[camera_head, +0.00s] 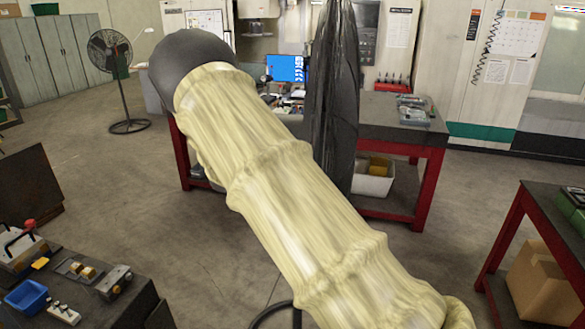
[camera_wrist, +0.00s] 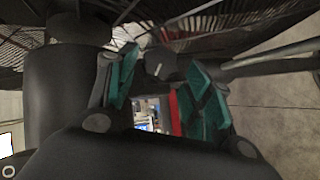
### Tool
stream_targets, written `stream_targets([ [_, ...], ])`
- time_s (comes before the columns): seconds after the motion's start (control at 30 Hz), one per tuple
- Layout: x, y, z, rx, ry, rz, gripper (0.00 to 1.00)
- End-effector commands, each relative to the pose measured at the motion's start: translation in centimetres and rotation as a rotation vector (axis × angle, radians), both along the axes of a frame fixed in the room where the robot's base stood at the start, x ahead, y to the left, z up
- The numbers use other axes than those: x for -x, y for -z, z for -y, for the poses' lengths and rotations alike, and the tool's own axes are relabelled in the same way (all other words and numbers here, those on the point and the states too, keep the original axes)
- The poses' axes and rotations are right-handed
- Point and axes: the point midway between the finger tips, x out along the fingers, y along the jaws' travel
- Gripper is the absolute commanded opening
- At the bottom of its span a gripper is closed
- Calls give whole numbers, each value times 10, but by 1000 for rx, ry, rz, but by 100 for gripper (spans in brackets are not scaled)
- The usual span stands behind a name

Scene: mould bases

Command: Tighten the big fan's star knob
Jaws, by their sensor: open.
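In the wrist view, the wire cage of a big fan (camera_wrist: 235,22) fills the top, very close. A thick dark cylinder (camera_wrist: 65,95) stands at the left. My gripper (camera_wrist: 158,80) has its teal-padded fingers apart. A small dark knob-like piece (camera_wrist: 160,63) shows in the gap between the fingers, beside a grey rod (camera_wrist: 270,63). I cannot tell whether the fingers touch it, and its star shape is not clear. In the head view, a tall dark ribbed shape (camera_head: 335,90) looks like a fan cage seen edge-on behind my sleeved arm. My gripper is hidden there.
A smaller pedestal fan (camera_head: 110,55) stands far back left. A red-legged workbench (camera_head: 400,130) is behind. A dark bench (camera_head: 125,290) with a blue bin (camera_head: 27,297) is front left; another table (camera_head: 540,205) is at right. Open floor (camera_head: 100,190) lies at left.

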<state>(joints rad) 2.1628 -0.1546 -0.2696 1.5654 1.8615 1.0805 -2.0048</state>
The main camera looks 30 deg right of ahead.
Motion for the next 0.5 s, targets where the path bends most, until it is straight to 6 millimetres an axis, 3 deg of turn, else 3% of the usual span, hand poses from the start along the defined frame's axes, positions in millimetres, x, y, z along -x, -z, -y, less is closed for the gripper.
stream_targets([
  [0.2, -1, 4, 20, 1, 1, -1, 51],
  [0.5, -1, 7, 24, -1, 0, 0, 51],
])
